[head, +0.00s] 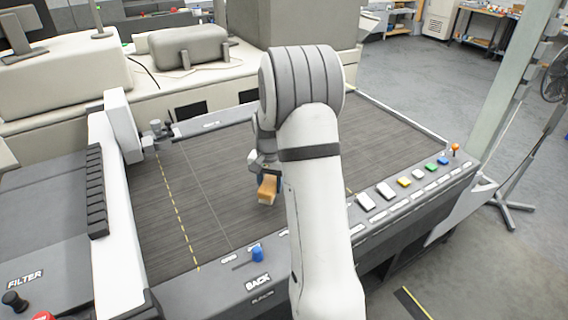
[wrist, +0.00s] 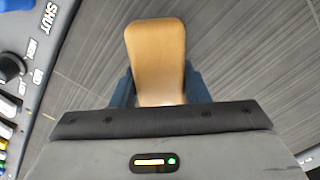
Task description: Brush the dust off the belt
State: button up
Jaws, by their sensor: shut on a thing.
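The belt (head: 220,185) is a wide dark grey surface with fine streaks, with a yellow dashed line along its left part. It also fills most of the wrist view (wrist: 255,65). My gripper (head: 265,174) is over the belt's front middle, partly hidden behind my arm. It is shut on a wooden brush (head: 267,190), whose pale, round-ended wooden back shows between the blue fingers in the wrist view (wrist: 156,50). Its bristles are hidden, and I cannot tell whether they touch the belt. No dust stands out clearly from the streaks.
A control panel along the front edge carries a blue knob (head: 257,253), white, yellow and green buttons (head: 431,167) and an orange-topped lever (head: 455,148). A white upright housing (head: 115,210) borders the belt at left. A grey bar (head: 213,122) spans the belt's back left.

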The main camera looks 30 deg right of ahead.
jog(key=shift+r+p, duration=1.2)
jog(key=shift+r, duration=1.35)
jog(key=shift+f, duration=0.1)
